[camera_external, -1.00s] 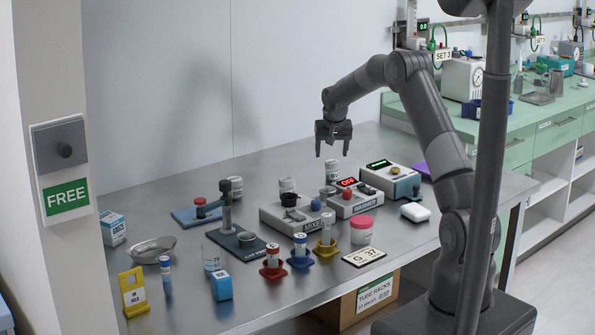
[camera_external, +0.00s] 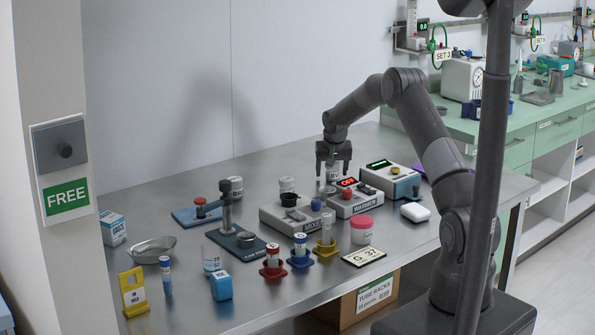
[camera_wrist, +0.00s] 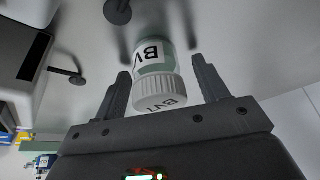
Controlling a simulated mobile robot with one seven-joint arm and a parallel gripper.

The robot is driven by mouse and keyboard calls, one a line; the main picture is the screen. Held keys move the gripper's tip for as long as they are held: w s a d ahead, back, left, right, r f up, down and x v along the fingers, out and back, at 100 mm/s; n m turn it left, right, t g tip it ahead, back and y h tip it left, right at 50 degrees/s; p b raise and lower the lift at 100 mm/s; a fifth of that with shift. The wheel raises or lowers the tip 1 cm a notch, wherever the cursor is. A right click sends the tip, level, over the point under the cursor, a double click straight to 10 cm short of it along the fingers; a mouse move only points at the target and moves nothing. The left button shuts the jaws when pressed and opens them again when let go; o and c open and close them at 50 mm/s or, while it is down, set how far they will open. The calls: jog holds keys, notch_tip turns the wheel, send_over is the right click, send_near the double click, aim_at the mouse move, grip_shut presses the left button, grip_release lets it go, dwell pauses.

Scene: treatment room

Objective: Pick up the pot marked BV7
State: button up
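A white-lidded pot (camera_wrist: 158,75) shows in the wrist view between the two fingers of my gripper (camera_wrist: 161,70). Its label starts with BV; the last character is partly cut off or unclear. The fingers stand open on either side of it, with a gap visible on each side. In the external view my gripper (camera_external: 333,172) points down over the back of the steel table, and the pot (camera_external: 332,176) is partly hidden between its fingers.
Two similar white pots stand to the left, one near the mixer (camera_external: 287,185) and one farther left (camera_external: 236,184). The mixer (camera_external: 290,218) and the warmer (camera_external: 352,203) are close in front of my gripper. A pink-lidded jar (camera_external: 362,230) stands nearer the front edge.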

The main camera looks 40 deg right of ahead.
jog(key=c, duration=1)
jog(key=shift+c, duration=0.2)
